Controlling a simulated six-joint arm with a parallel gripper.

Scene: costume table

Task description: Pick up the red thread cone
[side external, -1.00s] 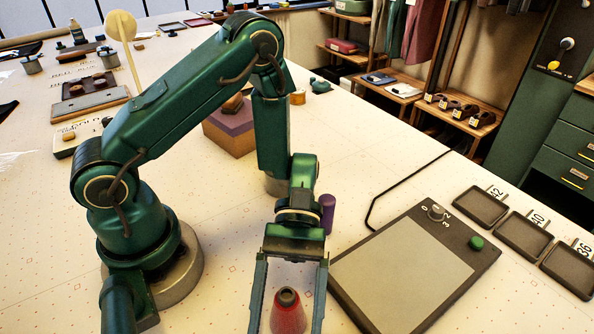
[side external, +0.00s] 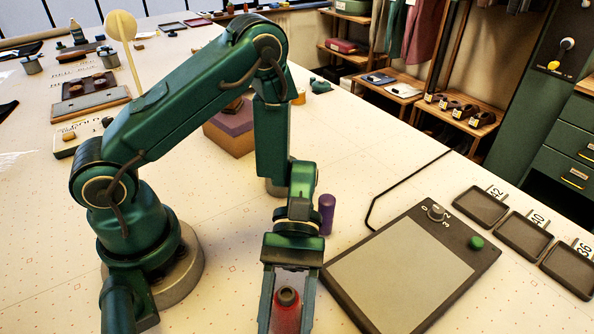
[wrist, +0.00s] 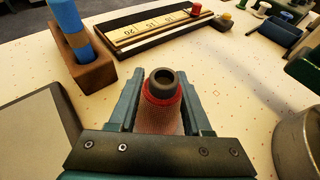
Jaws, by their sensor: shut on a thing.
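The red thread cone (side external: 287,314) stands between the two fingers of my gripper (side external: 287,310) at the bottom of the side external view. Its dark round top shows between the fingers, and its lower part is cut off by the frame edge. In the wrist view the cone (wrist: 160,105) sits upright between the fingers of my gripper (wrist: 160,100), which lie close along both its sides. The gripper is shut on the cone. Whether the cone's base touches the table cannot be seen.
A dark-framed tablet (side external: 405,262) lies just right of the gripper. A purple cylinder (side external: 326,214) stands behind it. In the wrist view a wooden block (wrist: 86,64) holding a blue cylinder (wrist: 68,22) and a tray with a ruler (wrist: 150,30) lie beyond the cone.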

